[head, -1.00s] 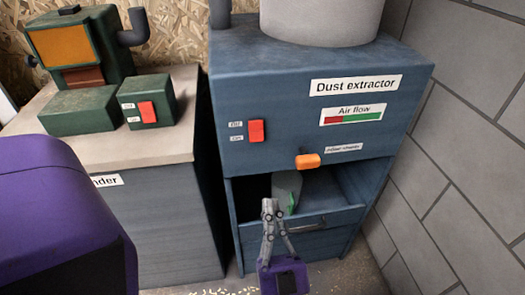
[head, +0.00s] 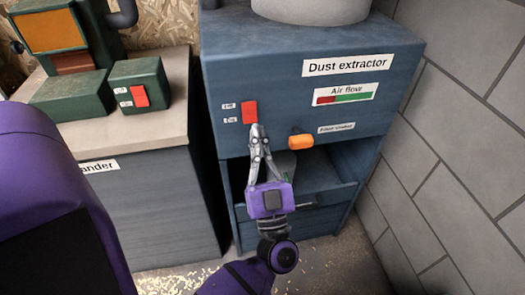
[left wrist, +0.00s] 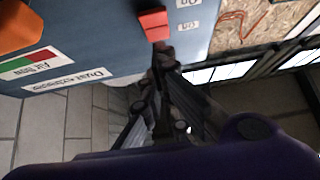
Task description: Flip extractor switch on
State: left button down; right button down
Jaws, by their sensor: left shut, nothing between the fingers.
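The dust extractor (head: 290,95) is a blue cabinet with a "Dust extractor" label. Its red switch (head: 250,111) is on the front panel at the left, beside two small white labels. The switch also shows in the left wrist view (left wrist: 154,24), near the top middle. My left gripper (head: 256,130) is shut and empty. Its fingertips are just below the switch's lower end in the head view, and close to it in the left wrist view; I cannot tell whether they touch. My right gripper is not in view.
A sander bench (head: 150,135) at left carries a green box with another red switch (head: 140,96). A grey block wall (head: 450,140) stands close on the right.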

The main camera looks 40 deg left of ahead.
aim_at(252, 107)
pick_arm(q)
jog(key=shift+w+a+f, duration=0.2)
jog(key=shift+w+a, duration=0.3)
jog(key=shift+a, duration=0.1)
jog(key=shift+w+a+f, duration=0.15)
jog(key=shift+w+a, duration=0.35)
jog(key=shift+a, duration=0.1)
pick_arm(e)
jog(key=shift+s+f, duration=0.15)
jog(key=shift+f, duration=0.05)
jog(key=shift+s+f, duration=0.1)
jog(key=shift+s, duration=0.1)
pick_arm(q)
jog(key=shift+w+a+f+t+y+b, duration=0.35)
jog(key=shift+f+t+b, duration=0.25)
jog(key=shift+b, duration=0.55)
jog(key=v, duration=1.1)
jog(key=shift+s+d+p, duration=0.3)
jog(key=shift+d, duration=0.1)
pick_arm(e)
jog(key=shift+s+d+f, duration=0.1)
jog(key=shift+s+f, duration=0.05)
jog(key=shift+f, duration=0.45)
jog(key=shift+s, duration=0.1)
